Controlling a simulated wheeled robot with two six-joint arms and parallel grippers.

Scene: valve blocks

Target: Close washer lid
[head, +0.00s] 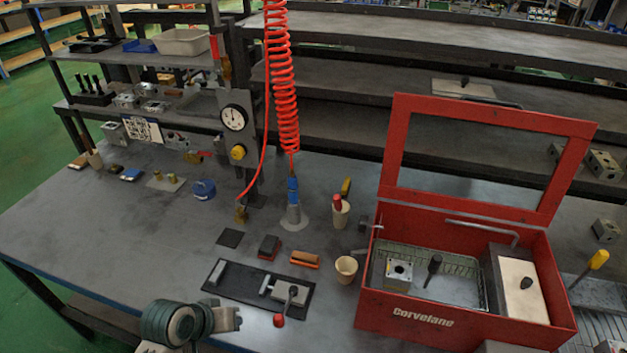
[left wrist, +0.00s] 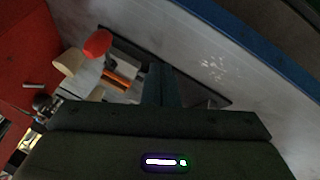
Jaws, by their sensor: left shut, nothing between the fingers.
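The washer is a red box (head: 375,312) marked "Corvelane" at the right of the bench. Its red-framed lid (head: 392,150) with a large window stands open, tilted up at the back. Inside are a wire basket (head: 400,257) with a metal valve block (head: 398,272), and a pale panel with a black knob. My left gripper (head: 238,318) is shut and empty at the bench's front, left of the washer and apart from it. Its closed fingers (left wrist: 160,85) show in the left wrist view, with a red surface, likely the washer, at the left edge. My right gripper is not visible.
A black mat (head: 225,289) with a clamp and red-knobbed lever (head: 279,320) lies between my left gripper and the washer. A beige cup (head: 346,270) stands close to the washer's left side. A red coiled hose (head: 282,80) hangs behind. The left bench front is clear.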

